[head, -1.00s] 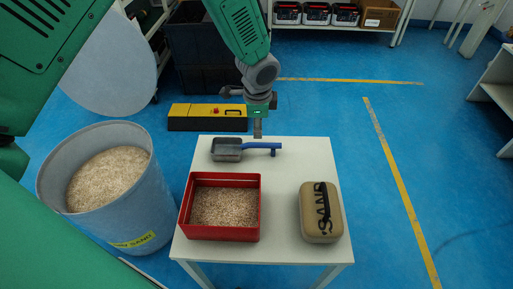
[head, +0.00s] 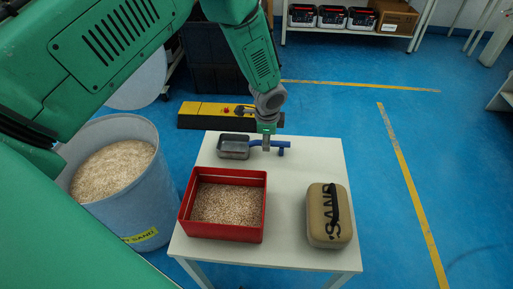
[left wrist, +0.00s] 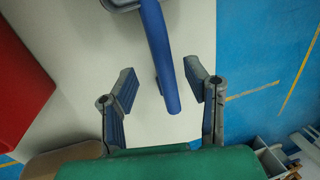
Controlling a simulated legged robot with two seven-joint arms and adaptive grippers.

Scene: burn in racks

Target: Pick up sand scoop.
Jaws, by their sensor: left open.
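The sand scoop (head: 234,147) lies on the white table near its far edge, with a grey metal pan and a blue handle (head: 272,144) pointing right. My left gripper (head: 266,141) is at the handle, above it in the head view. In the left wrist view the open fingers (left wrist: 161,90) stand on either side of the blue handle (left wrist: 160,60), with a gap on both sides. The scoop's pan is mostly cut off at the top of that view. My right gripper does not show.
A red box of sand (head: 224,234) and a tan SAND case (head: 341,238) stand on the white table (head: 287,235). A large blue sand barrel (head: 141,203) stands left of it. A yellow and black case (head: 193,116) lies on the floor behind.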

